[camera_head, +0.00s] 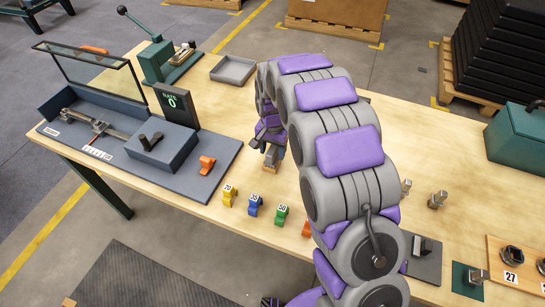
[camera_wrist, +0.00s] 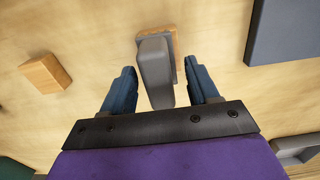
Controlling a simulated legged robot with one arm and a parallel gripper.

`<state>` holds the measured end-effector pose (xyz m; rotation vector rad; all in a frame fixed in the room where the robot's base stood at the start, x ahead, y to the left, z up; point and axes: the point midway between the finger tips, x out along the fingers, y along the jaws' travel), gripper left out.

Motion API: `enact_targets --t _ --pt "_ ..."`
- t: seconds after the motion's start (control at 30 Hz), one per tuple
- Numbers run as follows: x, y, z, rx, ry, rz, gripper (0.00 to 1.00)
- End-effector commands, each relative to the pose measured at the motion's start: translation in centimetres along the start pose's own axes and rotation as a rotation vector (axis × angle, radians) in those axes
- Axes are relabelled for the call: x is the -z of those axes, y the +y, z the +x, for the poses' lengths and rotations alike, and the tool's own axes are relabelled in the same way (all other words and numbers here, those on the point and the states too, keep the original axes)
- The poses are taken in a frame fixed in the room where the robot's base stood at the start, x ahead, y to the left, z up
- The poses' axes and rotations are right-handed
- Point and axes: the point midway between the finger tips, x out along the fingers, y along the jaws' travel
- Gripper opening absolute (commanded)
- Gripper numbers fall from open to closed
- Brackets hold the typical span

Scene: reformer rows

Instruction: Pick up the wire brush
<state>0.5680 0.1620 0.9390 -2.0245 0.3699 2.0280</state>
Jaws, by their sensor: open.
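A grey, tapered piece with a tan wooden block at its far end, which looks like the wire brush (camera_wrist: 155,72), stands on the table in the wrist view. My gripper (camera_wrist: 162,75) is open, with one dark blue finger on each side of the grey piece. Gaps show between the piece and both fingers, so it is not clamped. In the head view, my gripper (camera_head: 266,142) is low over the middle of the table. The brush's tan end (camera_head: 269,168) shows just below it. Bristles cannot be made out.
A separate wooden block (camera_wrist: 45,72) lies left of the gripper in the wrist view. A dark grey gauge station (camera_head: 210,178) stands left in the head view. Several numbered coloured pieces (camera_head: 254,205) line the front edge. A shallow grey tray (camera_head: 233,70) sits behind.

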Motion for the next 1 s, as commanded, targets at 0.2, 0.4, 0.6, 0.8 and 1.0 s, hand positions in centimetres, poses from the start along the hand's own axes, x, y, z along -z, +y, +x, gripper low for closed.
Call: enact_targets --t 0.2,0.4,0.6,0.8,1.0 --pt "-0.02 0.00 0.16 0.001 0.001 0.000 0.60" --pt "-0.01 0.01 0.17 0.001 0.000 0.000 0.42" --pt "-0.01 0.01 0.17 0.001 0.000 0.000 0.23" --pt "-0.01 0.01 0.17 0.001 0.000 0.000 0.04" --pt "-0.02 0.01 0.17 0.001 0.000 0.000 0.02"
